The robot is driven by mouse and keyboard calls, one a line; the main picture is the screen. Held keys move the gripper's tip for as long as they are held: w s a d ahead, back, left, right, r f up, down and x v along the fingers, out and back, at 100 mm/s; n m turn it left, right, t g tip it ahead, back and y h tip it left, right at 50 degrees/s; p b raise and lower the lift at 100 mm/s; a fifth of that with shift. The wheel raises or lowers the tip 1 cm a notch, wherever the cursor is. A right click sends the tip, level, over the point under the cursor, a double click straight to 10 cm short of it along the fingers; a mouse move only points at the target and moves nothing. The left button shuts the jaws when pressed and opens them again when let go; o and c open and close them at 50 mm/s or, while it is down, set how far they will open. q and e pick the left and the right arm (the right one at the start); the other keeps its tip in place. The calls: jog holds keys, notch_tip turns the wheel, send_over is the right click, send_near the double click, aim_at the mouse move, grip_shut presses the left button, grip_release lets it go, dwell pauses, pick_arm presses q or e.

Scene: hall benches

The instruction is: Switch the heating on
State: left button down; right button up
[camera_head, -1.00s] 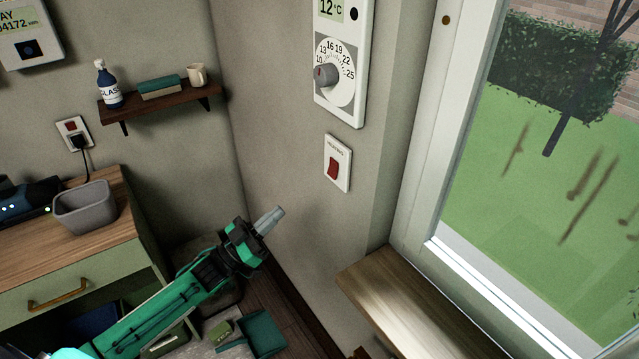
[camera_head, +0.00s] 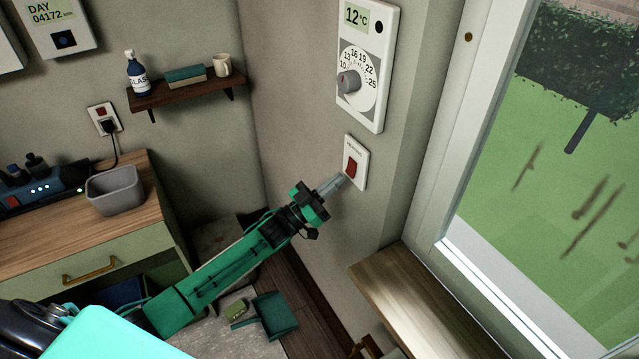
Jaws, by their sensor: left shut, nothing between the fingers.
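The heating switch is a white plate (camera_head: 362,155) with a red rocker (camera_head: 350,167), on the wall below the thermostat. The thermostat (camera_head: 378,112) has a round dial (camera_head: 348,81) and a display (camera_head: 356,17) reading 12 °C. My left gripper (camera_head: 341,181) is shut and empty. Its fingertips are at the lower left edge of the switch plate, just below the red rocker. I cannot tell whether they touch it. My right gripper is out of view.
A wooden ledge (camera_head: 400,290) juts out under the window at the lower right. A shelf (camera_head: 190,94) with a bottle (camera_head: 138,75) and a mug (camera_head: 222,64) is on the left wall. A grey bin (camera_head: 115,190) stands on the cabinet (camera_head: 60,235).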

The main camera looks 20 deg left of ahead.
pick_arm(q)
jog(key=shift+w+d+f, duration=0.2)
jog(key=shift+w+d, duration=0.15)
jog(key=shift+w, duration=0.05)
jog(key=shift+f, duration=0.2)
jog(key=b, duration=0.2)
jog(key=w+t+h+b, duration=0.1)
jog(key=b, duration=0.2)
jog(key=shift+d+f, duration=0.15)
jog(key=shift+d, duration=0.2)
